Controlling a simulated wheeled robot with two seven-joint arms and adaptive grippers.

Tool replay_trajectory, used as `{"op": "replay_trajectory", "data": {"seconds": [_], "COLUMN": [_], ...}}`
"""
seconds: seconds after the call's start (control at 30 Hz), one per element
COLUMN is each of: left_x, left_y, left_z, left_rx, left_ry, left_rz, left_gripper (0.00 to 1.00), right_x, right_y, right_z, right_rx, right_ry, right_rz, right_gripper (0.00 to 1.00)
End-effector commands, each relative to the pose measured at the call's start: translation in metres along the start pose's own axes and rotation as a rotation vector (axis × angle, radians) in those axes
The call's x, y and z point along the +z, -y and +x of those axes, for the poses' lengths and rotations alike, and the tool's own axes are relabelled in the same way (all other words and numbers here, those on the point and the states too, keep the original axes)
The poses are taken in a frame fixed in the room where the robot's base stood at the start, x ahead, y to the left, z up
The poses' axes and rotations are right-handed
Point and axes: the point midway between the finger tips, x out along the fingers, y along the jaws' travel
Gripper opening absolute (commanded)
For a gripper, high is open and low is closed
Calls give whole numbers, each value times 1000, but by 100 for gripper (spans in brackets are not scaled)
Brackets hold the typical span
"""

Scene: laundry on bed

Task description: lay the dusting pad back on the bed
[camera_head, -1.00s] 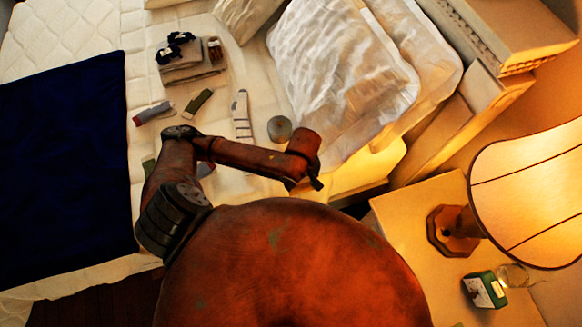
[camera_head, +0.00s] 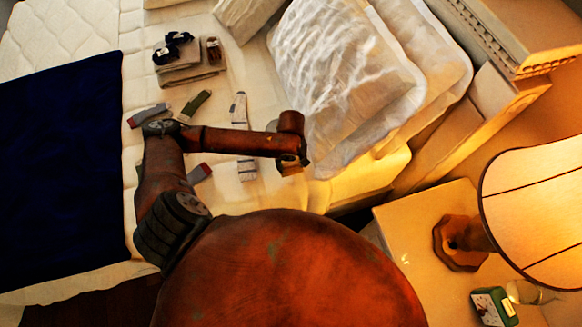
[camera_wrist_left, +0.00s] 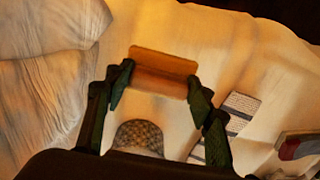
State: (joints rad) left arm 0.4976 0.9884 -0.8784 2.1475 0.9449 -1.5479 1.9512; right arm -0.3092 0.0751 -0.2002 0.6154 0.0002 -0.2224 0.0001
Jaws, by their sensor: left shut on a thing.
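The dusting pad (camera_wrist_left: 165,62), a tan-brown block, is between the two dark fingers of my left gripper (camera_wrist_left: 162,86) in the left wrist view. The gripper is shut on it. In the head view my left gripper (camera_head: 291,162) shows at the end of the arm, with a small bit of the pad (camera_head: 290,170) below it, the rest hidden. The bed (camera_head: 222,212) has a cream cover and lies under the gripper; the gap between pad and cover cannot be told. My right gripper is not in view.
A round woven-looking item (camera_wrist_left: 139,136) lies near the gripper. A striped sock (camera_head: 240,108), other socks and a folded pile (camera_head: 188,72) lie on the bed. Pillows (camera_head: 340,75) are to the right, a navy blanket (camera_head: 60,170) left. A nightstand (camera_head: 415,225) holds a lamp (camera_head: 540,205).

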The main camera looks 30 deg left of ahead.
Motion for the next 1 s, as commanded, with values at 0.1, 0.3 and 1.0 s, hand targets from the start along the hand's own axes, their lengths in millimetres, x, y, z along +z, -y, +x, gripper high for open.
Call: {"op": "replay_trajectory", "data": {"seconds": [0.1,0.3,1.0], "left_x": [-4,-4,-4], "left_y": [1,0,1], "left_z": [18,37,38], "left_rx": [-3,-2,-2], "left_ry": [1,-1,-1], "left_rz": [1,1,1], "left_gripper": [19,19,67], "right_x": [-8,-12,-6], "right_y": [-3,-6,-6], "right_z": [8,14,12], "right_rx": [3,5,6], "right_ry": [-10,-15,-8], "right_rz": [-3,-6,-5], "right_gripper": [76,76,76]}}
